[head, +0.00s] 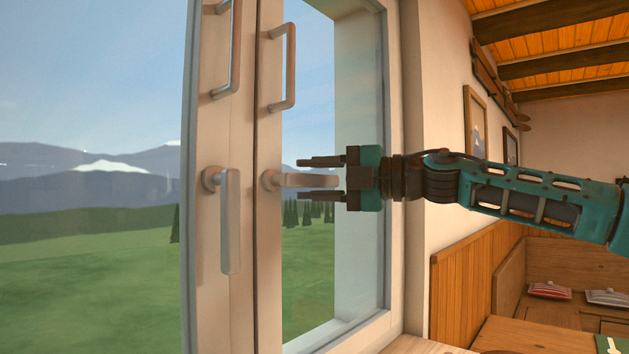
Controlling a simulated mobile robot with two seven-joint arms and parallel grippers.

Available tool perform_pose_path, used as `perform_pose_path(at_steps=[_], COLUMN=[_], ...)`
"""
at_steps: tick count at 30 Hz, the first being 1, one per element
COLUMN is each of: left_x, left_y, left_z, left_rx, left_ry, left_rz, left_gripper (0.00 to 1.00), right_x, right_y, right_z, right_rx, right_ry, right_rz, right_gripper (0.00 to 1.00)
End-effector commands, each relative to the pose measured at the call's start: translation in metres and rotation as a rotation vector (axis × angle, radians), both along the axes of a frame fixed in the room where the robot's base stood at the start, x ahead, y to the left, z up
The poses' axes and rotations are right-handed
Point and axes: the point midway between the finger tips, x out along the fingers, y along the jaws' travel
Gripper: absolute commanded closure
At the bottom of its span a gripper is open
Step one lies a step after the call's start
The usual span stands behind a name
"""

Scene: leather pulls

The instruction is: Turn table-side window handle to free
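The window has two sashes side by side, each with a metal handle. The handle on the right sash, on the table side (310,180), points level to the right from its round base. The handle on the left sash (230,222) hangs straight down. My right gripper (320,178) comes in from the right at the level handle. It is open, with one finger above the handle and one below, and gaps show between the fingers and the handle. The handle's right end reaches close to the palm; contact there is unclear. My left gripper is not in view.
A fixed pull bar (290,66) sits above on the right sash, and another (236,50) on the left sash. The window frame's right side and wall (421,110) stand behind my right wrist.

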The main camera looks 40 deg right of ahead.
Motion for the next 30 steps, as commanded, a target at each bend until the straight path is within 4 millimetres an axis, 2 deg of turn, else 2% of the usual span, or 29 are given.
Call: perform_pose_path(at_steps=[9,14,20,25,30], left_x=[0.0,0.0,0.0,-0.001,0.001], left_y=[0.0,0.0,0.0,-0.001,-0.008], left_z=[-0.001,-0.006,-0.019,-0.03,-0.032], left_rx=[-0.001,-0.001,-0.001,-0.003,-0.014], left_ry=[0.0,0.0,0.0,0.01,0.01], left_rz=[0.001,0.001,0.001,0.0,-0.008], left_gripper=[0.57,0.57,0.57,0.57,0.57], right_x=[0.0,-0.008,-0.035,-0.067,-0.096], right_y=[0.0,-0.004,-0.018,-0.034,-0.048], right_z=[-0.001,-0.002,-0.003,-0.002,-0.002], right_rx=[0.003,0.001,0.001,0.0,0.002], right_ry=[0.004,0.002,-0.002,-0.003,-0.002], right_rz=[0.002,0.002,-0.001,-0.003,-0.002], right_gripper=[0.51,0.51,0.51,0.51,0.51])
